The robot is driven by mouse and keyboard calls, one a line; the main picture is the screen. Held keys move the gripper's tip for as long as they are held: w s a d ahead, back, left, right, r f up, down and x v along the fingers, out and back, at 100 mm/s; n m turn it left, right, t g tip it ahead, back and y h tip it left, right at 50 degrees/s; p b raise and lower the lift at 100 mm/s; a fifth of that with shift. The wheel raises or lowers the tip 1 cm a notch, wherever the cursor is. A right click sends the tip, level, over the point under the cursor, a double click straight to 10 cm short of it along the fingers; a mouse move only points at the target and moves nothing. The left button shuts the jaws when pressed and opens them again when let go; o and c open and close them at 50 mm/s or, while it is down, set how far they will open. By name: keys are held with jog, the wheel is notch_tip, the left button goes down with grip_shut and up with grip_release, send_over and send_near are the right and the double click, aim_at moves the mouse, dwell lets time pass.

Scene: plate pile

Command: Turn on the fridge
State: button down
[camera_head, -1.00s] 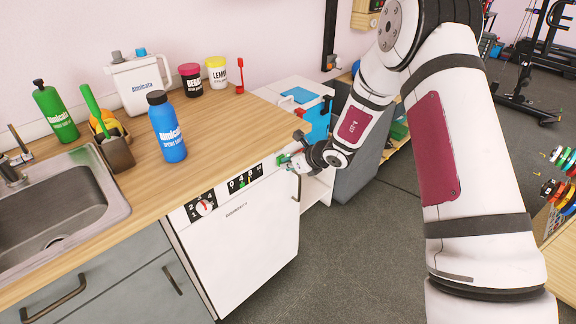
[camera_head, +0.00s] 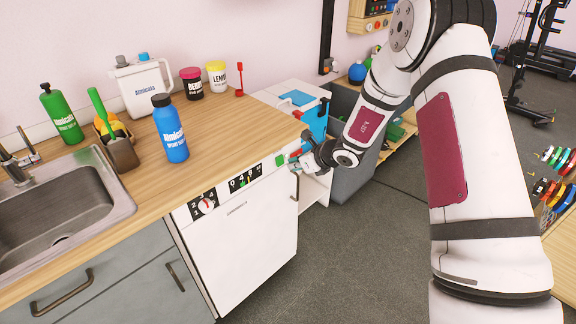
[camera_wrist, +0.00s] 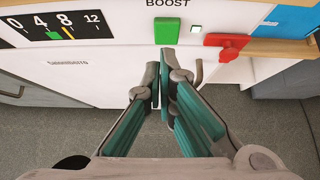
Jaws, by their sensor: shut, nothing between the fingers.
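The white appliance (camera_head: 240,245) stands under the wooden counter, with a dial and scale on its upper front panel. It also shows in the wrist view (camera_wrist: 110,67). The green button also shows in the head view (camera_head: 281,158). My gripper (camera_wrist: 158,72) is shut and empty. Its fingertips are just below the green button in the wrist view; contact cannot be told. In the head view my gripper (camera_head: 296,163) is beside the panel's right end.
The counter (camera_head: 220,125) holds a blue bottle (camera_head: 170,130), a green bottle (camera_head: 62,113), a white jug (camera_head: 143,90) and jars. A sink (camera_head: 60,205) is at left. A grey bin (camera_head: 350,165) stands at right. Floor in front is clear.

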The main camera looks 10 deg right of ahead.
jog(key=w+a+r+v, duration=0.1)
jog(key=v, duration=0.9)
jog(key=shift+r, duration=0.3)
jog(key=shift+w, duration=0.1)
jog(key=s+a+r+n+g+y+p, duration=0.1)
jog(key=s+a+r+n, duration=0.2)
jog(key=s+r+n, duration=0.5)
jog(key=s+a+r+n+g, duration=0.2)
jog(key=s+a+r+n, duration=0.2)
jog(key=s+r+n, duration=0.5)
jog(key=s+d+r+n+h, duration=0.1)
jog(key=s+d+n+h, duration=0.1)
jog(key=s, duration=0.6)
jog(key=s+d+r+n+h, duration=0.2)
jog(key=s+d+n, duration=0.3)
jog(key=s+n, duration=0.1)
jog(key=s+d+r+n+h+p, duration=0.1)
jog(key=s+d+r+n+h, duration=0.1)
jog(key=s, duration=0.7)
jog(key=shift+s+d+n+g+h, duration=0.3)
jog(key=shift+d+n+h, duration=0.1)
jog(key=shift+d+n, duration=0.45)
